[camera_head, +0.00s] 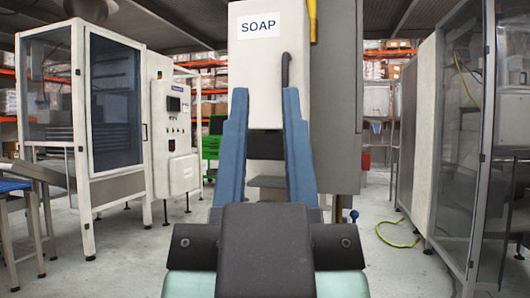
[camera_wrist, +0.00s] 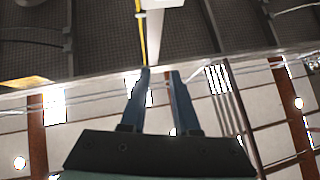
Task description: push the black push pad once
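A white dispenser (camera_head: 268,70) with a "SOAP" label (camera_head: 258,26) stands upright straight ahead in the head view. The black push pad (camera_head: 265,145) shows as a dark block at its lower end, seen between my fingers. My gripper (camera_head: 265,95) has two blue fingers with a clear gap between them and nothing held. The fingers overlap the dispenser's lower sides in the picture; I cannot tell whether they touch it. In the wrist view my gripper (camera_wrist: 162,72) also has its fingers apart, and the push pad cannot be made out there.
A grey cabinet or column (camera_head: 337,100) stands right behind the dispenser. A glazed white cabinet (camera_head: 105,110) is at left, with a control box (camera_head: 175,125) beside it. Another glazed enclosure (camera_head: 460,140) is at right. A yellow-green hose (camera_head: 398,238) lies on the floor.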

